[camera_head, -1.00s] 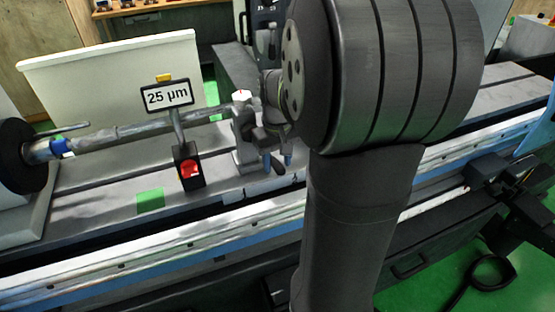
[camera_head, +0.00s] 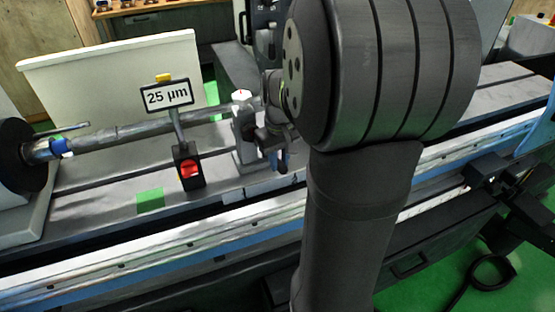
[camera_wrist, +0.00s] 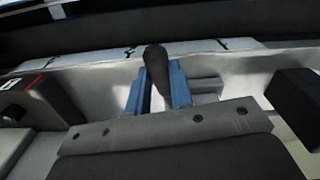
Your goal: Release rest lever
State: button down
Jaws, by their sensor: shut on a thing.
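The rest lever is a dark rounded handle that shows between the fingers in the wrist view (camera_wrist: 156,68). In the head view only a small part of it shows near the fingers. My gripper (camera_wrist: 157,92) has blue-padded fingers on both sides of the handle and is shut on it. In the head view my gripper (camera_head: 281,161) is low beside the rest, partly hidden by my arm. The rest (camera_head: 245,140) is a grey upright block with a white top and a small red mark, standing at the right part of the long shaft (camera_head: 150,129).
A gauge sign reading 25 µm (camera_head: 167,95) stands left of the rest, above a black box with a red button (camera_head: 190,168). A white panel (camera_head: 120,75) stands behind the shaft. A green patch (camera_head: 150,200) marks the bed. A black block (camera_wrist: 292,98) is right in the wrist view.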

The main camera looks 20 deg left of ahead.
jog(key=w+n, duration=0.1)
jog(key=n, duration=0.1)
jog(key=w+d+n, duration=0.1)
jog(key=w+n, duration=0.1)
jog(key=n, duration=0.1)
jog(key=shift+w+d, duration=0.1)
jog(key=shift+d, duration=0.1)
jog(key=w+n, duration=0.3)
jog(key=n, duration=0.1)
jog(key=w+n, duration=0.1)
jog(key=n, duration=0.1)
jog(key=w+a+n, duration=0.1)
jog(key=n, duration=0.1)
jog(key=shift+w, duration=0.2)
jog(key=shift+w+a+n, duration=0.35)
jog(key=shift+w+n, duration=0.1)
jog(key=shift+n, duration=0.4)
jog(key=shift+w+a+n, duration=0.3)
jog(key=shift+w+n, duration=0.15)
jog(key=shift+n, duration=0.4)
jog(key=c, duration=1.3)
grip_release()
jog(key=shift+o, duration=0.2)
jog(key=shift+r, duration=0.1)
